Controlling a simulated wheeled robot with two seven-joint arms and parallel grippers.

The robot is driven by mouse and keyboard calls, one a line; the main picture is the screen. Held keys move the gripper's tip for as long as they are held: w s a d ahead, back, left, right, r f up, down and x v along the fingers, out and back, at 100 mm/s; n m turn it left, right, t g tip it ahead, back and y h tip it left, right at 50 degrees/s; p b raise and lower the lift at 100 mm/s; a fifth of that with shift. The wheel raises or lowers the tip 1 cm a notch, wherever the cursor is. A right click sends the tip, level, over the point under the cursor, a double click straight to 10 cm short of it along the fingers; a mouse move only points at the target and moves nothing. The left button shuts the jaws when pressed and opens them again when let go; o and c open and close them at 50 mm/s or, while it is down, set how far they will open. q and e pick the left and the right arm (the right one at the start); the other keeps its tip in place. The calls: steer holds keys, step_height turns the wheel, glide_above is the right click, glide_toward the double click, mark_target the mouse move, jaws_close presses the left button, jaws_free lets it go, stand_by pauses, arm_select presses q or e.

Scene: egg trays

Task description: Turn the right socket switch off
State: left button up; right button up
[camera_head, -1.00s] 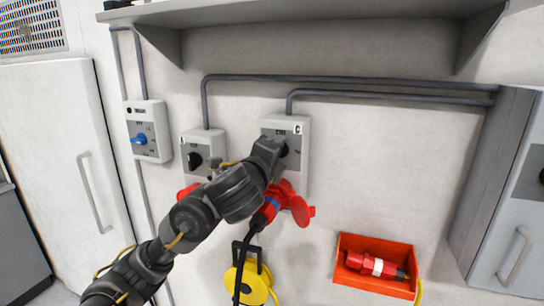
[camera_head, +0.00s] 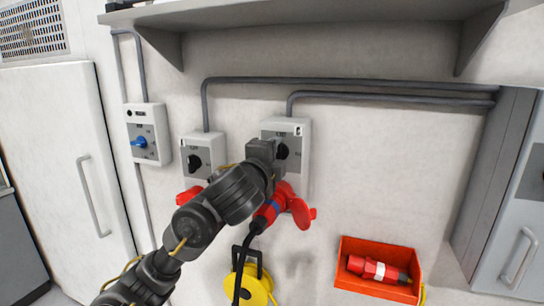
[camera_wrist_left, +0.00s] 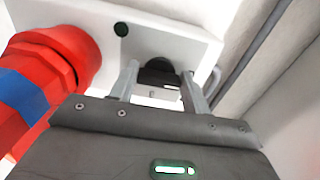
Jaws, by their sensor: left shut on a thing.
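The right socket box (camera_head: 302,133) is a pale wall unit with a grey front and a black rotary switch (camera_head: 282,151). A red plug with a blue band (camera_head: 268,213) sits in its red socket below. My left gripper (camera_head: 274,150) is at this switch, hiding part of the box front. In the left wrist view the gripper's two fingers (camera_wrist_left: 163,88) stand on either side of the black knob (camera_wrist_left: 158,72), shut on it. The knob's exact angle is hard to read. My right gripper is not in view.
A second socket box (camera_head: 204,147) with a black knob is to the left, then a box with a blue switch (camera_head: 139,141). A yellow cable reel (camera_head: 254,284) and an orange bin (camera_head: 375,287) holding a red connector are below. A shelf (camera_head: 300,12) overhangs.

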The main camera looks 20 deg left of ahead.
arm_select(q)
steer(key=shift+f, duration=0.15)
steer(key=o, duration=1)
steer(key=s, duration=1.1)
steer(key=shift+a, duration=0.3)
steer(key=shift+p, duration=0.3)
steer(key=shift+a, duration=0.1)
